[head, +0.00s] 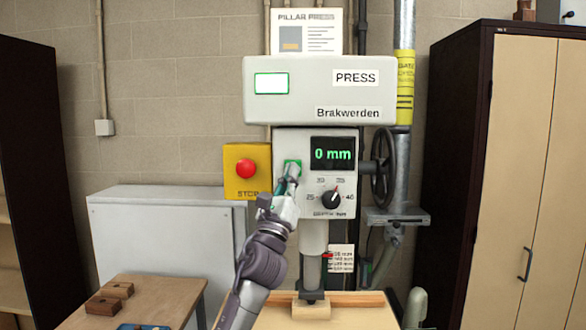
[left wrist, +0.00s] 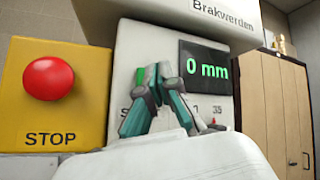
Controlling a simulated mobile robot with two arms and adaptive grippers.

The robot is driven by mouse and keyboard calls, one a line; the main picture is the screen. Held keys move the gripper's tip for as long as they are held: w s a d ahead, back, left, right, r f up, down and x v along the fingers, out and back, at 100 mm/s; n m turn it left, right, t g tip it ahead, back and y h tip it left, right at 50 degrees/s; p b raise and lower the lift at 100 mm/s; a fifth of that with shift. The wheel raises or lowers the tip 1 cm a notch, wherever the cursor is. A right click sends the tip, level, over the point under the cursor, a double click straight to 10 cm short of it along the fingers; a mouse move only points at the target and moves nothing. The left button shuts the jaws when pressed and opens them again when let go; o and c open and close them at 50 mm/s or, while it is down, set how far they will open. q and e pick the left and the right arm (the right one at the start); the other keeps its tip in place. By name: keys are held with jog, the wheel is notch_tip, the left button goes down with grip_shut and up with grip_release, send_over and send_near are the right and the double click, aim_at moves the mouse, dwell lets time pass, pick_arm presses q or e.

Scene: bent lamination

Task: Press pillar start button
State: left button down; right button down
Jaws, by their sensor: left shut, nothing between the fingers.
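The pillar press (head: 320,90) stands against the wall, with a white control panel below its head. The green start button (head: 297,164) is on the panel, left of the display, partly hidden by my left gripper (head: 291,172). The left gripper is shut and empty, its fingertips at the button's lower part. In the left wrist view the fingertips (left wrist: 155,72) are in front of the panel, just right of the visible green edge of the button (left wrist: 140,77). I cannot tell whether they touch it. The display (head: 332,154) reads 0 mm. My right gripper is not in view.
A yellow box with a red STOP button (head: 245,168) sits just left of the panel. A dial (head: 331,199) is right of the gripper, and a black handwheel (head: 384,168) is farther right. A wooden table (head: 150,295) with brown blocks stands at lower left.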

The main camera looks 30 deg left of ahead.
pick_arm(q)
jog(key=shift+s+d, duration=0.15)
jog(key=shift+s, duration=0.1)
jog(key=s+d, duration=0.1)
jog(key=s+p, duration=0.1)
jog(key=s+d, duration=0.1)
jog(key=s, duration=0.1)
jog(key=shift+s+d+p, duration=0.1)
jog(key=shift+d+p, duration=0.2)
jog(key=shift+p, duration=0.05)
jog(key=shift+f, duration=0.1)
dwell(0.6)
